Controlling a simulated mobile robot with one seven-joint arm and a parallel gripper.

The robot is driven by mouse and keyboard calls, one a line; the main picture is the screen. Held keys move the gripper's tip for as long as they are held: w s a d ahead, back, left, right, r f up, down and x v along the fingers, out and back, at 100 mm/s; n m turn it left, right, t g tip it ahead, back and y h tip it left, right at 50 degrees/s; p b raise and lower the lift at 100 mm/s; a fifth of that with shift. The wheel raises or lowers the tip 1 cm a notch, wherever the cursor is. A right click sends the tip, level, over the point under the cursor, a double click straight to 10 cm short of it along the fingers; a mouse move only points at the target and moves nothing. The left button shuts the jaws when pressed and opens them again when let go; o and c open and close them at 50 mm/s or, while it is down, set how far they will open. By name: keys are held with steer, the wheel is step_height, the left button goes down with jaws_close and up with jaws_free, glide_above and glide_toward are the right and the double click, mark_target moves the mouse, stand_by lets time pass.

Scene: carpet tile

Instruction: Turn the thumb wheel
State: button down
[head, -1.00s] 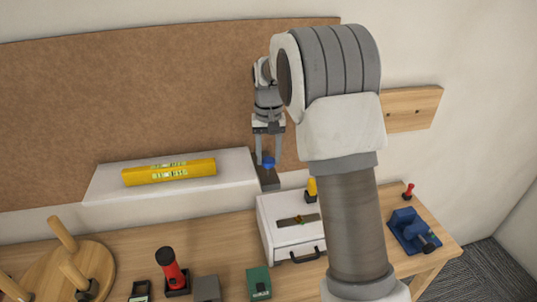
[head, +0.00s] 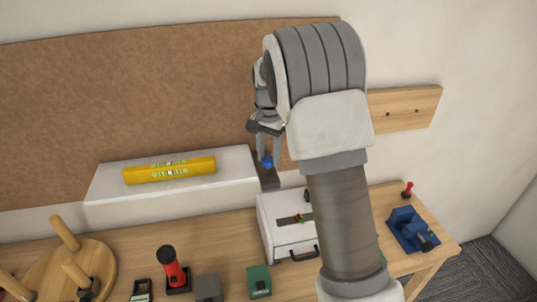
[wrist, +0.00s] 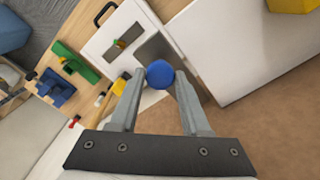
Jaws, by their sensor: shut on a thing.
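The blue thumb wheel (head: 267,162) sits on a dark grey mount (head: 268,179) at the right end of the white shelf. In the wrist view the wheel (wrist: 160,74) shows as a round blue knob between the fingertips. My gripper (head: 267,158) is shut on the wheel, one finger on each side. In the wrist view the gripper (wrist: 160,80) points at the wheel, with the grey mount partly hidden behind it.
A yellow spirit level (head: 170,170) lies on the white shelf (head: 110,182). Below are a white drawer box (head: 282,232), a green block (head: 259,281), a red-handled tool (head: 172,268), a wooden peg stand (head: 95,255) and a blue vise (head: 410,232). My arm hides part of the bench.

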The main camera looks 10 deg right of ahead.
mark_target(268, 159)
stand_by(0.4)
steer(key=shift+c, duration=1.8)
jaws_free()
steer(key=shift+r, duration=0.1)
step_height(268, 159, up, 17)
steer(key=shift+r, duration=0.15)
